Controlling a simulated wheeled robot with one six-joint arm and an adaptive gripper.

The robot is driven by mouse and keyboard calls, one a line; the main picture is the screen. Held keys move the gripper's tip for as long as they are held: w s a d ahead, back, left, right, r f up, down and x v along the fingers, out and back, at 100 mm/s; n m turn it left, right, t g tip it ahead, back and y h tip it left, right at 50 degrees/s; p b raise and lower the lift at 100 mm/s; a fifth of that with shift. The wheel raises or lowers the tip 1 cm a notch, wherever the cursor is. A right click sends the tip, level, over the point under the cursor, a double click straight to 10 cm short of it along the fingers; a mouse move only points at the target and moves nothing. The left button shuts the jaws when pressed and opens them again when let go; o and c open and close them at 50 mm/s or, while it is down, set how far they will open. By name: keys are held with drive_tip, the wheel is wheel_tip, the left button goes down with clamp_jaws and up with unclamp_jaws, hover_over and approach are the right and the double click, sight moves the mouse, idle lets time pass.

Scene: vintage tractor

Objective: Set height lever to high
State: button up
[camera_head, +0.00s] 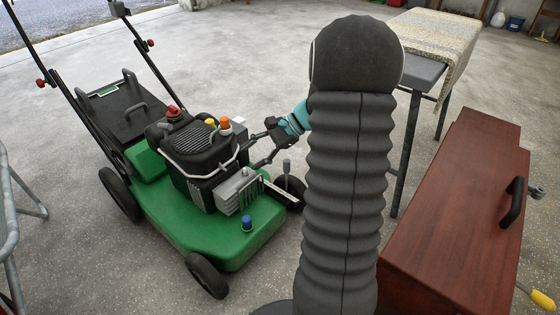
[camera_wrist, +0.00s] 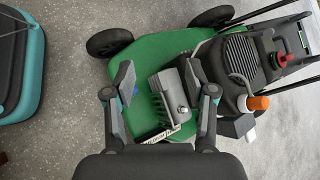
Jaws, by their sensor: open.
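The green mower (camera_head: 210,225) stands left of centre in the head view; its green deck (camera_wrist: 150,45) fills the middle of the wrist view. The height lever (camera_head: 286,168) is a short post with a grey knob, upright beside a pale slotted plate (camera_head: 280,191) at the deck's right side. A pale marked plate (camera_wrist: 160,134) shows low between my fingers in the wrist view; the lever itself I cannot make out there. My gripper (camera_head: 254,149) is open and empty, above the deck by the engine and left of the lever. Its spread fingers (camera_wrist: 162,82) show in the wrist view.
The engine (camera_head: 195,150) has red, yellow and orange caps, with a grey finned block (camera_head: 238,190) near my fingers. A blue cap (camera_head: 247,222) sits on the deck. A red-brown chest (camera_head: 455,220) and a covered table (camera_head: 440,35) stand right.

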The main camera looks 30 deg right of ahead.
drive_tip(key=w+d+f+m+t+y+b, duration=0.1)
drive_tip(key=w+d+f+m+t, duration=0.15)
drive_tip(key=d+f, duration=0.3)
drive_tip(key=w+d+f+m+t+y, duration=0.1)
drive_tip(key=d+f+m+t, duration=0.1)
drive_tip(key=d+f+m, duration=0.3)
drive_tip(key=m+t+h+b, duration=0.2)
drive_tip(key=m+t+h, duration=0.1)
drive_tip(key=m+t, duration=0.4)
approach(287, 163)
drive_tip(key=x, duration=0.3)
drive_tip(key=f+x, duration=0.1)
drive_tip(key=x, duration=0.3)
drive_tip(key=d+x, duration=0.1)
drive_tip(key=x, duration=0.2)
drive_tip(key=shift+w+a+f, duration=0.15)
drive_tip(key=shift+w, duration=0.45)
clamp_jaws()
